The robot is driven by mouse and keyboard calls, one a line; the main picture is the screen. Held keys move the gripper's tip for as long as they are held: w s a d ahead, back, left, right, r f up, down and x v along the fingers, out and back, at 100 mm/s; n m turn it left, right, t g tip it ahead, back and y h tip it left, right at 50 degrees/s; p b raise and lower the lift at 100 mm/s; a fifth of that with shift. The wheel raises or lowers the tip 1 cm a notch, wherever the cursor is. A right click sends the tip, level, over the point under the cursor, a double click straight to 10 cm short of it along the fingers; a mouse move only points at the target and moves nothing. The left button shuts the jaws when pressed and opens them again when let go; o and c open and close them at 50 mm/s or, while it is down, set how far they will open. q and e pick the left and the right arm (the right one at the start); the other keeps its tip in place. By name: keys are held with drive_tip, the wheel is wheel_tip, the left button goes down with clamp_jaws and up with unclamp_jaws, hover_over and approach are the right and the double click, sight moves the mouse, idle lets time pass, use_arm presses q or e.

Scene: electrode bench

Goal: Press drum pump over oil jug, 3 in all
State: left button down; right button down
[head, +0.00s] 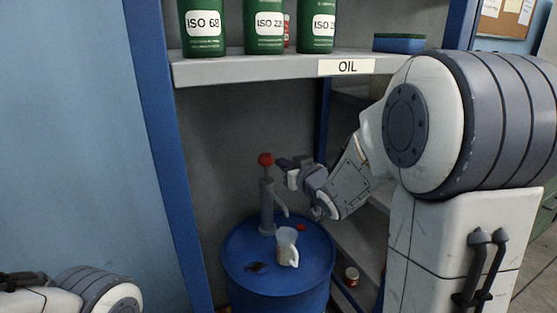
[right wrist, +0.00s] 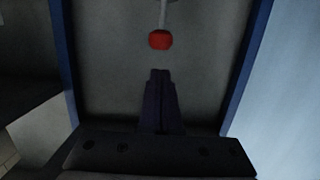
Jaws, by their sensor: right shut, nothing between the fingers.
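The drum pump (head: 267,200) stands upright on the blue drum (head: 245,278), with a red knob (head: 265,159) on top of its rod and a spout curving down to the right. The oil jug (head: 287,247), whitish and translucent, stands on the drum top near the spout. Its fill level is too small to tell. My right gripper (head: 281,163) is shut and empty, just right of the red knob in the head view. In the right wrist view, the shut fingers (right wrist: 160,75) point toward the red knob (right wrist: 160,40), with a visible gap. My left gripper (head: 8,283) is barely in view at the lower left.
Blue uprights (head: 165,150) flank the bay. A dark stain (head: 258,267) and a red cap (head: 301,227) are on the drum top. A small can (head: 351,276) sits at lower right.

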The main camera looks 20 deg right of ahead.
drive_tip(key=shift+s, duration=0.15)
idle(0.3)
drive_tip(key=s+a+f+g, duration=0.4)
drive_tip(key=s+f+g, duration=0.3)
drive_tip(key=s+f, duration=0.3)
drive_tip(key=s+a+f+g, duration=0.4)
drive_tip(key=s+f+g, duration=0.2)
drive_tip(key=s+f, duration=0.4)
drive_tip(key=s+a+r+n+g, duration=0.2)
drive_tip(key=s+a+r+n, duration=0.1)
drive_tip(key=s+a, duration=0.4)
drive_tip(key=s+a+r+n+g, duration=0.1)
drive_tip(key=s+a+r+n, duration=0.25)
drive_tip(key=s+a, duration=0.4)
wheel_tip(320, 180, up, 27)
drive_tip(key=d+p, duration=0.1)
drive_tip(key=p, duration=2.6)
drive_tip(key=shift+f, duration=0.15)
drive_tip(key=shift+w+d, duration=0.1)
